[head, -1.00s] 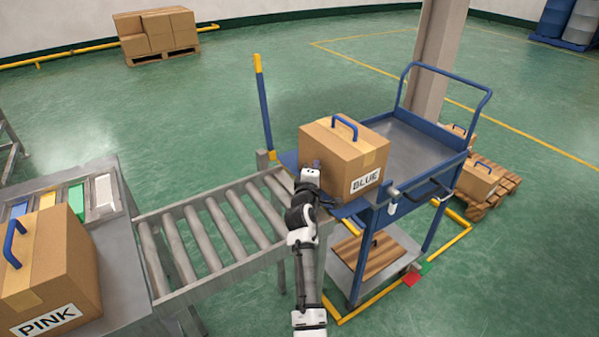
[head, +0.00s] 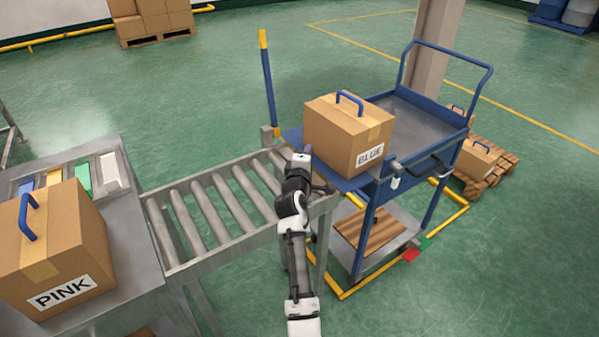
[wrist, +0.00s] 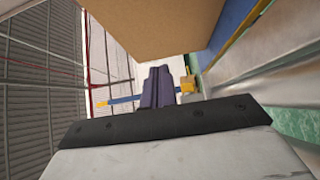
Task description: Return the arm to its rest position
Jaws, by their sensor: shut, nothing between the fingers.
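My gripper (head: 304,152) is at the end of my extended arm, over the right end of the roller conveyor and just left of the BLUE carton. In the wrist view its fingers (wrist: 158,88) are together with nothing between them. The BLUE carton (head: 335,137), brown with a blue handle, stands upright on the near end of the blue cart's top deck. Its underside or side (wrist: 150,25) fills the top of the wrist view. The gripper appears apart from it.
The roller conveyor (head: 215,208) runs under my arm to the blue cart (head: 425,110). A blue post with a yellow top (head: 268,85) stands behind. The PINK carton (head: 60,250) sits on the left bench. More cartons (head: 478,158) stand on a pallet at right.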

